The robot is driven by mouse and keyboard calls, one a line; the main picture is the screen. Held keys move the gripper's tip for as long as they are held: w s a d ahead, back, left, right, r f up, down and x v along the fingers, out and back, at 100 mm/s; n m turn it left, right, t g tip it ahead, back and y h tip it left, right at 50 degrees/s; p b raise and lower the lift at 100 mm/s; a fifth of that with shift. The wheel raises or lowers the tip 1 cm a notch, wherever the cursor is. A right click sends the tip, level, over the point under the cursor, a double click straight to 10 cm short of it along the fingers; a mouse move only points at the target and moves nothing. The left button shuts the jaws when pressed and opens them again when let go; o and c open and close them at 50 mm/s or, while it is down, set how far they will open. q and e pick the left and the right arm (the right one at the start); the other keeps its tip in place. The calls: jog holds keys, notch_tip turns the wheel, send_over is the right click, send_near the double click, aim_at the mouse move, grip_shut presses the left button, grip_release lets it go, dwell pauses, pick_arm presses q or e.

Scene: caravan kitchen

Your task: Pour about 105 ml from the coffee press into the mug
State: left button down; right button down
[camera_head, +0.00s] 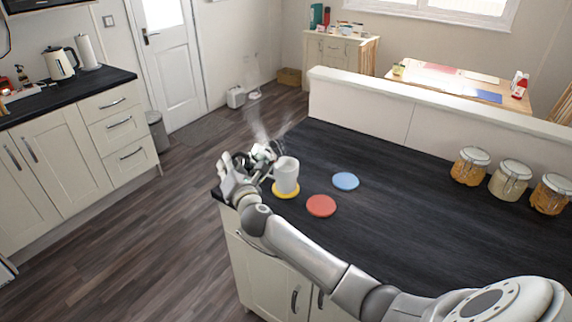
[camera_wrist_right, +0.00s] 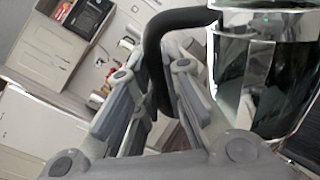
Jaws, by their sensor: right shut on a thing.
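The white mug (camera_head: 286,176) stands upright on a yellow coaster (camera_head: 284,194) near the counter's left edge. The coffee press (camera_head: 265,152), chrome and dark glass, is just behind and left of the mug; it looks tilted, and steam rises there. My right gripper (camera_head: 238,166) is shut on the press's black handle. The wrist view shows the handle (camera_wrist_right: 182,22) between the fingers (camera_wrist_right: 160,80), with the shiny press body (camera_wrist_right: 262,60) at the right. The press's spout and any stream into the mug cannot be made out. My left gripper is not in view.
A red coaster (camera_head: 321,206) and a blue coaster (camera_head: 345,181) lie on the dark counter (camera_head: 400,215) right of the mug. Lidded jars (camera_head: 510,180) stand at the right by the low white wall (camera_head: 420,115). The counter's middle is clear.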

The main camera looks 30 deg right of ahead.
dwell(0.9)
jog(key=shift+w+a+f+n+b, duration=0.1)
jog(key=shift+a+f+n+b, duration=0.2)
jog(key=shift+f+n, duration=0.3)
jog(key=a+f+n, duration=0.4)
jog(key=f+n, duration=0.1)
jog(key=n, duration=0.2)
jog(key=shift+w+f, duration=0.35)
jog(key=shift+s+a+f, duration=0.1)
jog(key=shift+a, duration=0.05)
